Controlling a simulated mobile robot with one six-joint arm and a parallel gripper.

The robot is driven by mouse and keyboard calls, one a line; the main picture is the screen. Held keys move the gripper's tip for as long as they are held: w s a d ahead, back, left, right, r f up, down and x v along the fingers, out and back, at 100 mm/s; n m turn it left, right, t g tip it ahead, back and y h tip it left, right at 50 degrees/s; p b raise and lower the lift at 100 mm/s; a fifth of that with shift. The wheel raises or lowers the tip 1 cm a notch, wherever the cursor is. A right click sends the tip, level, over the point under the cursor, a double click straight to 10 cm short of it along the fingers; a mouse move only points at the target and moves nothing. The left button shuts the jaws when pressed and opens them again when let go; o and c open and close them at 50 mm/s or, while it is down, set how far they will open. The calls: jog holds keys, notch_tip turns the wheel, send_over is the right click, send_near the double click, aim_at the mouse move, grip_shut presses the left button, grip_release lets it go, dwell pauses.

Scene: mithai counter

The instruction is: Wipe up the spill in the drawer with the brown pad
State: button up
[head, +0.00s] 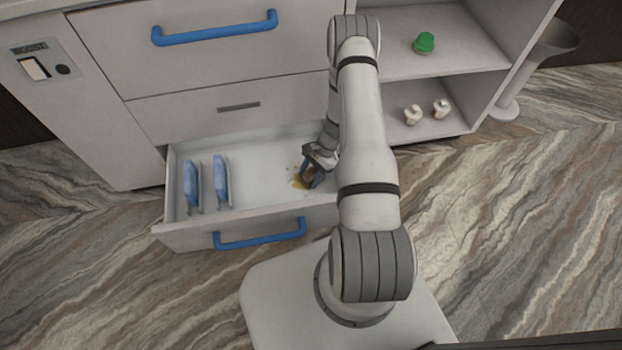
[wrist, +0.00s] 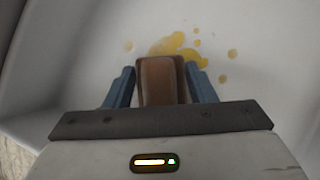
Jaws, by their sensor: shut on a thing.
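The brown pad (wrist: 161,82) is held between the two blue fingers of my gripper (wrist: 162,88) in the wrist view. In the head view my gripper (head: 312,175) is inside the open drawer (head: 262,168), with the brown pad (head: 308,173) partly hidden by it. The yellow-orange spill (wrist: 187,55) lies on the pale drawer floor beyond and partly behind the pad, with several small drops around it. It also shows beside the gripper in the head view (head: 297,183). I cannot tell whether the pad touches the floor.
Two blue-and-grey items (head: 206,182) stand at the drawer's left. A blue handle (head: 260,236) is on its front. The closed drawer above has another blue handle (head: 215,28). Open shelves at right hold a green-topped item (head: 424,43) and two small white items (head: 427,112).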

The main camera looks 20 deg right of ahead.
jog(key=shift+w+a+f+b, duration=0.1)
jog(key=shift+w+a+b, duration=0.1)
jog(key=shift+a, duration=0.95)
jog(key=shift+w+a+f+b, duration=0.1)
jog(key=shift+w+a+b, duration=0.1)
jog(key=shift+a, duration=0.95)
jog(key=shift+w+a+r, duration=0.1)
jog(key=shift+w+a, duration=0.05)
jog(key=shift+a, duration=0.65)
jog(key=shift+w+a, duration=0.15)
jog(key=shift+a, duration=0.65)
jog(key=shift+w+d+r+b, duration=0.15)
jog(key=shift+w+b, duration=0.35)
jog(key=shift+w, duration=0.65)
jog(key=shift+s+d, duration=0.15)
jog(key=shift+d, duration=0.8)
jog(key=shift+s+d, duration=0.15)
jog(key=shift+d, duration=0.75)
jog(key=shift+s+d+b, duration=0.2)
jog(key=shift+s+d, duration=0.05)
jog(key=shift+d, duration=0.85)
jog(key=shift+s+d+b, duration=0.15)
jog(key=shift+s+d, duration=0.05)
jog(key=shift+d, duration=0.85)
jog(key=shift+r+p, duration=1.95)
jog(key=shift+r, duration=1)
